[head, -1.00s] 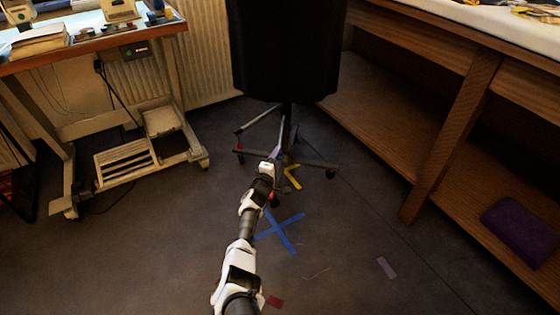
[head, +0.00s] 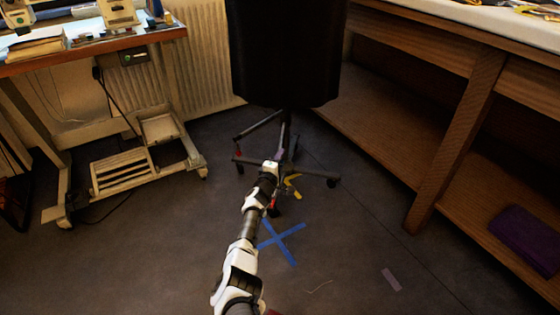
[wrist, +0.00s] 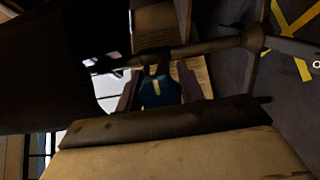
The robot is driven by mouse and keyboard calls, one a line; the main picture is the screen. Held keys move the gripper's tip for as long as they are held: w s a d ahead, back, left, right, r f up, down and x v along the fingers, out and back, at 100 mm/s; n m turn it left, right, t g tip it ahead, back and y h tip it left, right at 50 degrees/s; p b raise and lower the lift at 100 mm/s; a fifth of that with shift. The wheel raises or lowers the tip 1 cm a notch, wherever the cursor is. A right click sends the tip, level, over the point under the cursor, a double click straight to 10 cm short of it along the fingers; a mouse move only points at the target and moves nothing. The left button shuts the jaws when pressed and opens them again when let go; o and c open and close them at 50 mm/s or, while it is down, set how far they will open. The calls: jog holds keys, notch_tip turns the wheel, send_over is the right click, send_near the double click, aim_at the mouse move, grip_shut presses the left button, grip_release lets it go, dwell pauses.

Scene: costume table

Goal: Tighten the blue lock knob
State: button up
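A blue knob (wrist: 160,91) hangs from a dark fitting on a dark bar in the wrist view. My gripper (wrist: 159,88) shows there as two purplish fingers, one on each side of the knob. The fingers look open, with narrow gaps beside the knob; I cannot make out contact. In the head view, my gripper (head: 270,162) is low by the base of a black chair (head: 285,55); its fingertips are hard to see. The knob cannot be seen in the head view.
The chair's legs (head: 310,170) spread around my gripper. A wheeled bench (head: 110,45) stands left and a wooden shelf unit (head: 455,130) right. A purple folded item (head: 525,235) lies on its low shelf. Blue tape (head: 282,242) marks the open floor.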

jog(key=c, duration=0.4)
